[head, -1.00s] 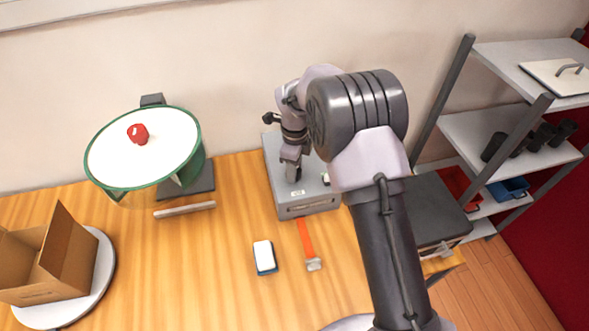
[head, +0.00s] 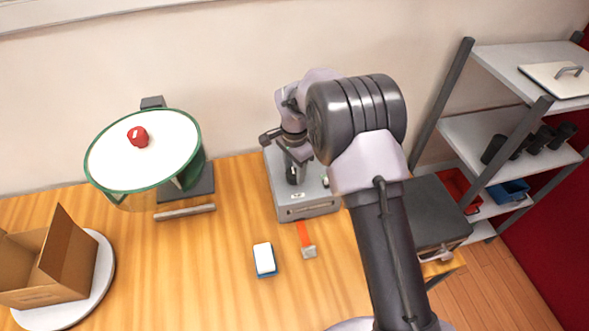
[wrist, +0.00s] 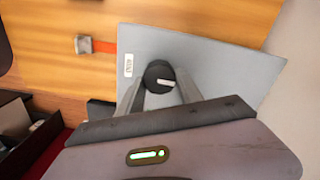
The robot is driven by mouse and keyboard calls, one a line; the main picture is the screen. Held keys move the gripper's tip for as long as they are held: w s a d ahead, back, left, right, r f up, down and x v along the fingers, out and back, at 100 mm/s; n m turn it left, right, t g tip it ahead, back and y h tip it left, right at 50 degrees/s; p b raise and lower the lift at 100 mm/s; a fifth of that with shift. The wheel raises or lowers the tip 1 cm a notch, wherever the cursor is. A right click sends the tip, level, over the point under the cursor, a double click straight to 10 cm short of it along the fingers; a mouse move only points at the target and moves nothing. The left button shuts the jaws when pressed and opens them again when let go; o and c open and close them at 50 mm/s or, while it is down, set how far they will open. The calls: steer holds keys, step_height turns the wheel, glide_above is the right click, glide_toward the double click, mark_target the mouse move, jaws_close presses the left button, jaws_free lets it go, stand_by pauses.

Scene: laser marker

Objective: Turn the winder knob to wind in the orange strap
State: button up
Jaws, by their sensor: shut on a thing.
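The winder is a grey box (head: 310,209) at the back of the table, with a slot in its front face. Its round dark knob (wrist: 158,77) with a white pointer mark sits on top, seen in the wrist view. My gripper (wrist: 159,86) is shut on the knob, one finger on each side; in the head view my gripper (head: 295,176) comes down onto the box top and mostly hides the knob. The orange strap (head: 303,233) comes out of the slot onto the table and ends in a grey metal end piece (head: 309,252). The strap also shows in the wrist view (wrist: 104,46).
A blue and white block (head: 264,259) lies left of the strap end. A green-rimmed round stand (head: 110,165) with a red object (head: 138,137), and an open cardboard box (head: 45,262), are at left. Shelves (head: 500,60) stand at right. The table front middle is clear.

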steer(key=n, duration=0.4)
steer(key=shift+w+a+r+n+p, duration=0.1)
steer(key=shift+n+p, duration=0.2)
steer(key=shift+p, duration=0.05)
steer(key=n+p, duration=0.1)
steer(key=n, duration=0.3)
steer(key=shift+n, duration=0.3)
steer(key=n, duration=0.4)
steer(key=shift+a+n+p, duration=0.1)
steer(key=shift+n+p, duration=0.2)
steer(key=shift+p, duration=0.1)
steer(key=shift+n+p, duration=0.4)
steer(key=shift+n, duration=1.6)
steer(key=o, duration=1.4)
steer(key=shift+c, duration=0.2)
